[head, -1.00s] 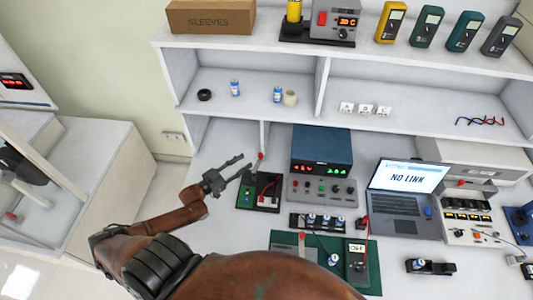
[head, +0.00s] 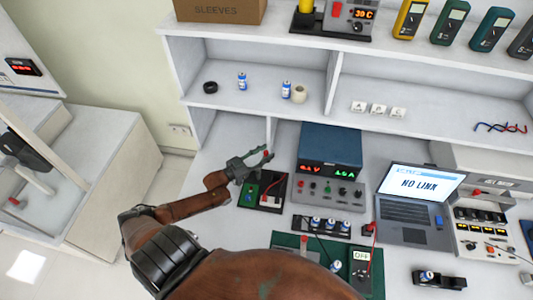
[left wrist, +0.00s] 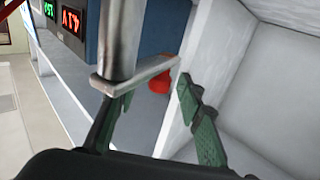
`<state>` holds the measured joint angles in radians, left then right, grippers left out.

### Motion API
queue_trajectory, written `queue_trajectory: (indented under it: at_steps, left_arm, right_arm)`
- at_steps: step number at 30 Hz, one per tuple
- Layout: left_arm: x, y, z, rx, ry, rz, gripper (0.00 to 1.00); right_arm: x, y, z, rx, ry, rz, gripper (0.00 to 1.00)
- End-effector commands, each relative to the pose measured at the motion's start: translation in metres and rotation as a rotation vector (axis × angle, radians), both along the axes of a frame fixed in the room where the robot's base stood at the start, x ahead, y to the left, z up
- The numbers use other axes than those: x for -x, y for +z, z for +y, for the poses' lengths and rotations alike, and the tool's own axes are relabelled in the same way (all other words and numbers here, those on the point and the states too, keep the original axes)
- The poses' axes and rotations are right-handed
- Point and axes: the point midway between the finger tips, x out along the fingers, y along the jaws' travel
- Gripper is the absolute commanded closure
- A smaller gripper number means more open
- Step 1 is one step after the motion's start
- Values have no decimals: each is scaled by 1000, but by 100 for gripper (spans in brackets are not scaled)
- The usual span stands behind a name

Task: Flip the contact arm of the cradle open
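The cradle is most likely the black board (head: 270,200) with a green block, left of the bench instruments in the head view. A red-tipped lever that looks like its contact arm (head: 265,153) shows above it. In the left wrist view a flat metal bar (left wrist: 140,74) runs sideways by a round silver post (left wrist: 118,40), with a red knob (left wrist: 160,82) close by. My left gripper (head: 267,153) is open at the red tip. In the wrist view its green fingers (left wrist: 157,105) stand apart around the bar and knob; contact is unclear. My right gripper is not in view.
A power supply (head: 328,168) stands just right of the board. A shelf (head: 250,118) overhangs behind it. A cell rack (head: 325,228), a green mat (head: 378,285) with a meter, and a laptop (head: 405,235) lie further right. Bare bench lies left of the board.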

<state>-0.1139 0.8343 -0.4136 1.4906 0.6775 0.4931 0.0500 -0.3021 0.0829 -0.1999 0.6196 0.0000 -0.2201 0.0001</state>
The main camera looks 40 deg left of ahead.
Motion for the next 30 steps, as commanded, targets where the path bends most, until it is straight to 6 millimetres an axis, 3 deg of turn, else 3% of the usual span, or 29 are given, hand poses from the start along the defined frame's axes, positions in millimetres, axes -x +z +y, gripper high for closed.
queue_trajectory:
  at_steps: [11,25,30]
  left_arm:
    - [-6,-1,-2,0,-1,1,66]
    - [-6,0,-2,0,-1,1,98]
    - [-6,0,-2,0,-1,1,100]
  right_arm:
    - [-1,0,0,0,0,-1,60]
    - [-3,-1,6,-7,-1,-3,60]
    - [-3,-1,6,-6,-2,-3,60]
